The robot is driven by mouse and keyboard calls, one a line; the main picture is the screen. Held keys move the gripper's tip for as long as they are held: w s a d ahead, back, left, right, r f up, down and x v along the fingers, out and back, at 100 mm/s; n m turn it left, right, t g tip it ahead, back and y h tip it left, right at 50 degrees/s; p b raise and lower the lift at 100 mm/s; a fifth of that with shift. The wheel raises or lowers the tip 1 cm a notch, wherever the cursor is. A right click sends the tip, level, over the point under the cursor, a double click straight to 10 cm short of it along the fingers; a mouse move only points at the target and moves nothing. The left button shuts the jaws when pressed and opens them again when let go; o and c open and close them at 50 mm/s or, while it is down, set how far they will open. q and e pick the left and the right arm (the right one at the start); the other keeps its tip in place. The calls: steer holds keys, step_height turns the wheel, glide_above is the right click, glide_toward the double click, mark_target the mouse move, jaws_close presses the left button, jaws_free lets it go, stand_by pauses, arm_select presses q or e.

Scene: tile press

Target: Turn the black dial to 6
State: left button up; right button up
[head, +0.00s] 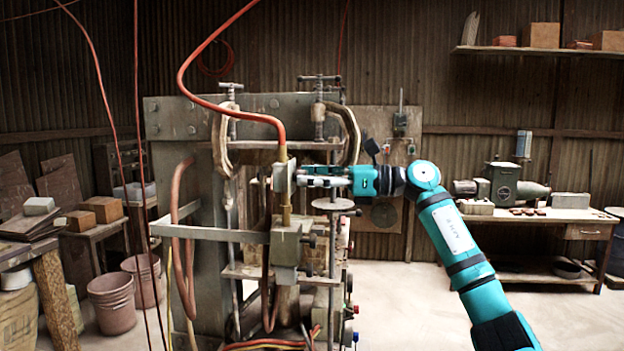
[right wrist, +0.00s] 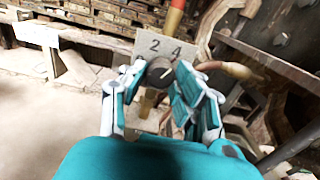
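The black dial (right wrist: 160,72) sits on a pale plate (right wrist: 150,47) marked 2 and 4 in the right wrist view. A light pointer line on the dial slants to the upper right, toward the 4. Other marks on the plate are hidden or too small to read. My right gripper (right wrist: 161,68) has a finger on each side of the dial, tips close against it. In the head view my right gripper (head: 302,178) reaches in from the right to the plate (head: 283,178), and the dial is hidden there. My left gripper is not in view.
The press frame (head: 180,150) surrounds the dial, with clamps (head: 222,135) and a red hose (head: 225,108) above it. A round metal disc (head: 333,204) is just below my right gripper. The floor (head: 400,300) at right is clear.

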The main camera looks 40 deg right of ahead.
jaws_close()
steer(key=shift+m, duration=0.5)
steer(key=m+p, duration=0.4)
steer(key=m, duration=0.7)
steer(key=shift+r, duration=0.1)
stand_by(0.3)
steer(key=o, duration=0.6)
jaws_free()
